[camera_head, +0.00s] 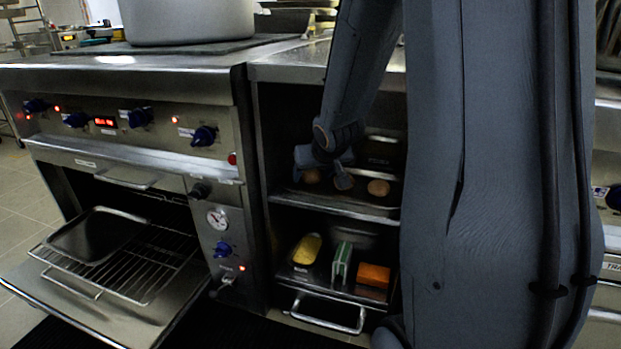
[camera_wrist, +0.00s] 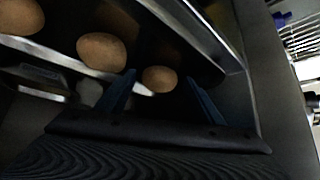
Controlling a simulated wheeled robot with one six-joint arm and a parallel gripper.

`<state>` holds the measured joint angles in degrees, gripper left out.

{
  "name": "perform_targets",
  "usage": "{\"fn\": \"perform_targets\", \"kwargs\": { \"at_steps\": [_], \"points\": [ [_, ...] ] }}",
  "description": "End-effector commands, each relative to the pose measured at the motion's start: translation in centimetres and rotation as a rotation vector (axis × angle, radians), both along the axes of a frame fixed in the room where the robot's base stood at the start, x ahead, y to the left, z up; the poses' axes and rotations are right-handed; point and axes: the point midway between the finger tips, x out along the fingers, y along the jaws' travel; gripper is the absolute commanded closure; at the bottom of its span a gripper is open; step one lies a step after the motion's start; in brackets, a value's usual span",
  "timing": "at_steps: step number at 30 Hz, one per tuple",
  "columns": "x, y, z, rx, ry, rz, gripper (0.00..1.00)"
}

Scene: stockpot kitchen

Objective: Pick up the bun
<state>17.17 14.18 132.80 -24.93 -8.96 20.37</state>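Round brown buns lie on the upper shelf of the open cabinet. In the head view, one bun (camera_head: 378,188) is right of my gripper and another bun (camera_head: 311,176) is partly hidden by it. The wrist view shows three buns: one at the upper left (camera_wrist: 22,17), a middle one (camera_wrist: 101,52), and one (camera_wrist: 159,79) that appears between my fingertips. My gripper (camera_wrist: 160,88) is open, with its two blue-grey fingers apart; it also shows at the shelf in the head view (camera_head: 322,168). I cannot tell whether either finger touches a bun.
The lower shelf (camera_head: 330,289) holds a yellow item (camera_head: 307,248), a green item (camera_head: 341,262) and an orange block (camera_head: 373,275). At left, an open oven holds a tray (camera_head: 95,236) on a wire rack (camera_head: 150,275). A large pot (camera_head: 187,20) stands on the stove. The cabinet walls bound the space tightly.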

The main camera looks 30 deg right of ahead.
Motion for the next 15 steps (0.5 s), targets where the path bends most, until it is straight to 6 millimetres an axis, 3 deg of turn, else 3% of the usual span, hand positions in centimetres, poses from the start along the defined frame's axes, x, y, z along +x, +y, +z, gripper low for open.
{"fn": "perform_targets", "kwargs": {
  "at_steps": [1, 6, 15],
  "points": [
    [-0.01, -0.01, 0.01, 0.0, 0.0, 0.0, 0.48],
    [-0.01, 0.0, 0.02, 0.0, 0.0, 0.0, 0.77],
    [-0.01, 0.01, 0.12, 0.0, 0.0, 0.0, 0.77]
  ]
}}
